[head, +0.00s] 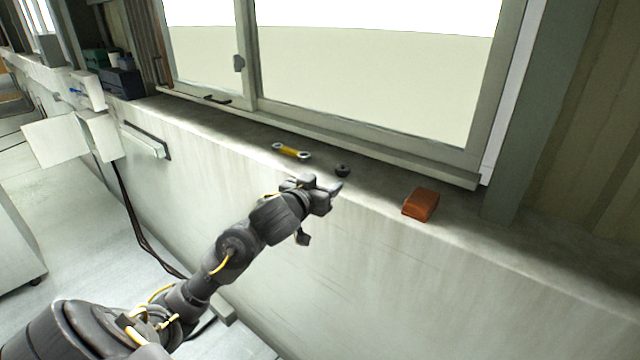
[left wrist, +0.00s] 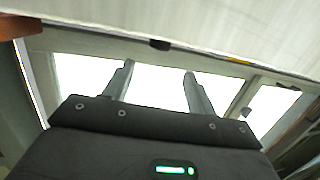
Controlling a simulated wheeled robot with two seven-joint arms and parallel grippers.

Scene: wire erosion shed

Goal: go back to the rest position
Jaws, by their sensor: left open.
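My left gripper (head: 333,191) is held out at the front edge of the window sill (head: 375,192). In the left wrist view its two fingers (left wrist: 160,82) stand apart with nothing between them. A small black round part (head: 342,170) sits on the sill just beyond the fingertips. It also shows in the left wrist view as a dark piece (left wrist: 159,44) at the sill edge, apart from the fingers. My right gripper is in neither view.
A yellow wrench-like piece (head: 291,151) with pale ends lies on the sill, left of the black part. An orange-brown block (head: 421,204) lies to the right. The window frame (head: 370,150) rises behind. A white box (head: 98,135) juts from the wall at left.

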